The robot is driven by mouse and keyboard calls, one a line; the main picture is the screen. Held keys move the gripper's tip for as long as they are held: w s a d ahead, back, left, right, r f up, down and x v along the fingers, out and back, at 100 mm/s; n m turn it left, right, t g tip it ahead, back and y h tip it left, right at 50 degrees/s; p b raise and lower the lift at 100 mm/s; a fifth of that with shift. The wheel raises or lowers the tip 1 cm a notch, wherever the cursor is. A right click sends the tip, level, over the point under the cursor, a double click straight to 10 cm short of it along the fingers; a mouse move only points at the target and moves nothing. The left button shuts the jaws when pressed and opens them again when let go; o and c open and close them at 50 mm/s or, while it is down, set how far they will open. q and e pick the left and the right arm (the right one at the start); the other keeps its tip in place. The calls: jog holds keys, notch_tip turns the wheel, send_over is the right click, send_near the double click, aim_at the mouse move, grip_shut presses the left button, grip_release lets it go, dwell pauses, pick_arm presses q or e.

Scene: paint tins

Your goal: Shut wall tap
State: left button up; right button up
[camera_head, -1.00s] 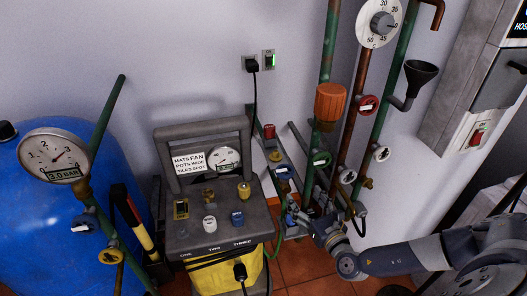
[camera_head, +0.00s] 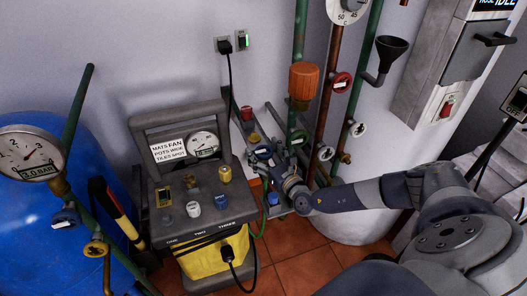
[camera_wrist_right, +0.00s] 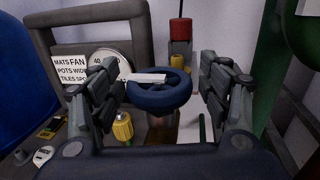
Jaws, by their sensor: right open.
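A blue round tap handwheel (camera_head: 263,153) with a pale label sits low by the wall pipes, right of the grey machine. In the right wrist view the blue handwheel (camera_wrist_right: 160,92) lies between the two fingers, with a gap on each side. My right gripper (camera_head: 272,163) is open around it, and in the wrist view its fingers (camera_wrist_right: 164,88) stand apart. The fingertips are small and partly hidden in the head view. Other wall taps show a red wheel (camera_head: 342,82), a green wheel (camera_head: 299,137) and a white wheel (camera_head: 358,129). My left gripper is not in view.
A grey machine (camera_head: 180,225) with a yellow base stands left of the gripper. A blue tank (camera_head: 50,230) with a gauge is at far left. An orange fitting (camera_head: 304,78) and a black funnel (camera_head: 391,50) are on the pipes. Tiled floor (camera_head: 300,262) is clear in front.

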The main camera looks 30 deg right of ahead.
jog(key=shift+c, duration=1.1)
jog(key=c, duration=0.9)
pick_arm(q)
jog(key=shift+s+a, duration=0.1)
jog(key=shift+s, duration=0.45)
pick_arm(e)
jog(key=shift+o, duration=0.2)
